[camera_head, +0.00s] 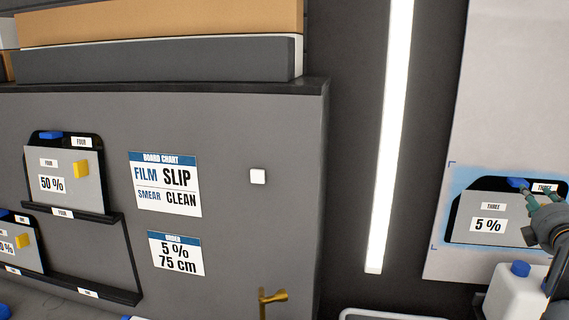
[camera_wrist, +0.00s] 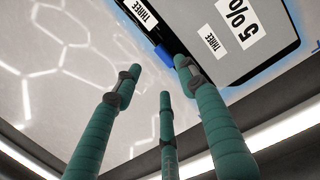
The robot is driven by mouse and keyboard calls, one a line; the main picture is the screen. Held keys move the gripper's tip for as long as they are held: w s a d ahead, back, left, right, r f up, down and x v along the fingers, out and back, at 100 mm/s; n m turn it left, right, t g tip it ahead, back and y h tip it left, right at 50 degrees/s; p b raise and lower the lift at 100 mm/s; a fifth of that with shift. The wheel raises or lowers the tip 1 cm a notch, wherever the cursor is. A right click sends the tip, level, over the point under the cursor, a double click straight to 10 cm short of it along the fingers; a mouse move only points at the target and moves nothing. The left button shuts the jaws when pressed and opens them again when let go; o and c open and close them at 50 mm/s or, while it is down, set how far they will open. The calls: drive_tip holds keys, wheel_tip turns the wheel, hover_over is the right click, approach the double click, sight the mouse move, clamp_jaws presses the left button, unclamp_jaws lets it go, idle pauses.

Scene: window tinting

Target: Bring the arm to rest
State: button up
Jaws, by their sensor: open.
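My gripper (camera_head: 535,200) is at the right edge of the head view, in front of a film board. In the wrist view its green fingers (camera_wrist: 160,78) are spread with nothing between them. The grey board (camera_head: 488,220), marked THREE and 5%, sits in a black holder on a pale panel (camera_head: 505,90). A blue tab (camera_head: 517,183) is on the holder's top edge, beside my fingertips. The blue tab (camera_wrist: 182,62) also shows close to the right fingertip; I cannot tell if they touch. Part of the holder is hidden behind my gripper.
A grey cabinet (camera_head: 230,120) at left carries boards in holders (camera_head: 85,180), a board chart (camera_head: 166,184) and an order sheet (camera_head: 176,253). A white jug with a blue cap (camera_head: 514,295) stands below my gripper. A brass handle (camera_head: 272,296) sticks out at the bottom.

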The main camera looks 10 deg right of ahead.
drive_tip(key=x, duration=1)
drive_tip(key=shift+w+d+f, duration=0.1)
drive_tip(key=shift+w, duration=0.1)
drive_tip(key=shift+s, duration=0.2)
